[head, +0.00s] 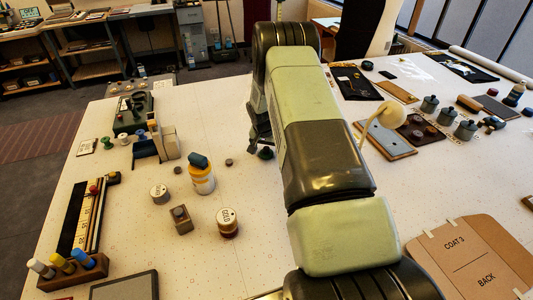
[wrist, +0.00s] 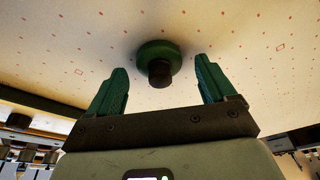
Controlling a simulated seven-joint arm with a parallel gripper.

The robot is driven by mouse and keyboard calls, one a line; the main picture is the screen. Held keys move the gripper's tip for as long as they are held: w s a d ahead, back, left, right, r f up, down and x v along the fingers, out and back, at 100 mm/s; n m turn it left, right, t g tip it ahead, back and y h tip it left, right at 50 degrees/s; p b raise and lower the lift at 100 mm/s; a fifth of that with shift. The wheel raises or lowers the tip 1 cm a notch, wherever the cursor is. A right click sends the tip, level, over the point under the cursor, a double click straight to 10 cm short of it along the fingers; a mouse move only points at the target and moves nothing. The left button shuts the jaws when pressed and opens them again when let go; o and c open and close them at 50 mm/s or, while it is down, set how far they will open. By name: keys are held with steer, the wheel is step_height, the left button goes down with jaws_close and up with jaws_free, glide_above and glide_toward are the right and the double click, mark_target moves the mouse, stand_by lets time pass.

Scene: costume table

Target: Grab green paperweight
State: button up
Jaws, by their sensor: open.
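The green paperweight (wrist: 158,48) is a round green disc with a dark knob. It stands on the white table in the wrist view. Its knob (wrist: 159,73) points towards my gripper (wrist: 160,64), and the paperweight shows in the gap between the two green fingers. The fingers are open, one on each side, and appear apart from it. In the head view the paperweight (head: 265,153) is a small dark green shape beside my gripper (head: 255,140), low behind my arm. My arm hides part of that area.
The table around the paperweight is clear.

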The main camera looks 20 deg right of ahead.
steer(key=shift+f, duration=0.2)
steer(key=c, duration=1.3)
